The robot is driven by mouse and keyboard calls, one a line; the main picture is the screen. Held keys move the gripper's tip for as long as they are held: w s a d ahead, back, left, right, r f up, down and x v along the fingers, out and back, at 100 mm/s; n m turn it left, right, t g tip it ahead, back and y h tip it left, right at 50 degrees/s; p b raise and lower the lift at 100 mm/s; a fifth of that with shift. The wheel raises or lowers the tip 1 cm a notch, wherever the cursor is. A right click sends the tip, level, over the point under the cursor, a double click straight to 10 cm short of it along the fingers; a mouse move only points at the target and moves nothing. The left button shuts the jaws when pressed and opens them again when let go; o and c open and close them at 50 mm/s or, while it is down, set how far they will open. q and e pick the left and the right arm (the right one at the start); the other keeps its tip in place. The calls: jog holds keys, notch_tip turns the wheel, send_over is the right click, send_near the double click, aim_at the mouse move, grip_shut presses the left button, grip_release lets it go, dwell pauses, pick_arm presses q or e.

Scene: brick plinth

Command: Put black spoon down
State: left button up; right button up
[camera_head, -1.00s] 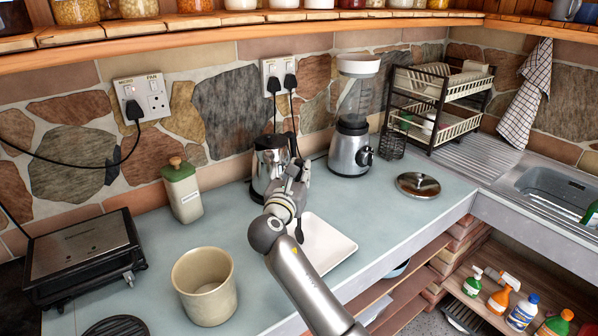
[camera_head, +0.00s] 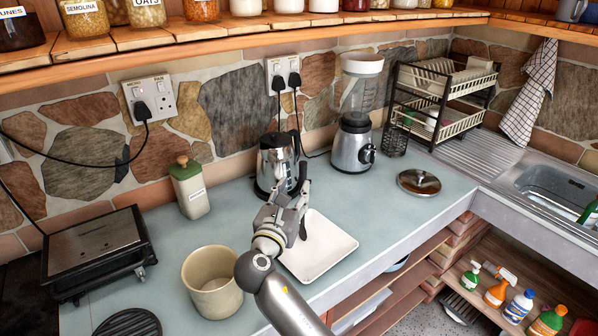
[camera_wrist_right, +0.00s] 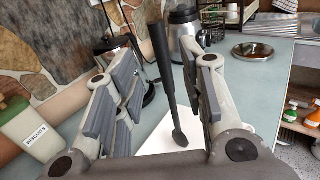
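The black spoon (camera_head: 303,228) is nearly upright, bowl down, over the white square plate (camera_head: 328,248) on the counter. In the wrist view the spoon (camera_wrist_right: 164,75) is between the two fingers of my right gripper (camera_wrist_right: 162,90), with its bowl in front of the white plate (camera_wrist_right: 160,140). The fingers stand apart, with gaps showing on both sides of the handle. Whether the bowl touches the plate I cannot tell. In the head view my right gripper (camera_head: 287,196) is at the plate's back left, in front of the kettle. My left gripper is not in view.
A steel kettle (camera_head: 272,165) stands just behind the gripper. A beige pot (camera_head: 208,270) is left of my arm, with a lidded canister (camera_head: 190,190) and a grill (camera_head: 95,250) further left. A blender (camera_head: 352,145) and metal lid (camera_head: 418,182) are right. Counter between is clear.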

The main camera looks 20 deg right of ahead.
jog(key=shift+p+v, duration=0.4)
jog(key=shift+v, duration=1.2)
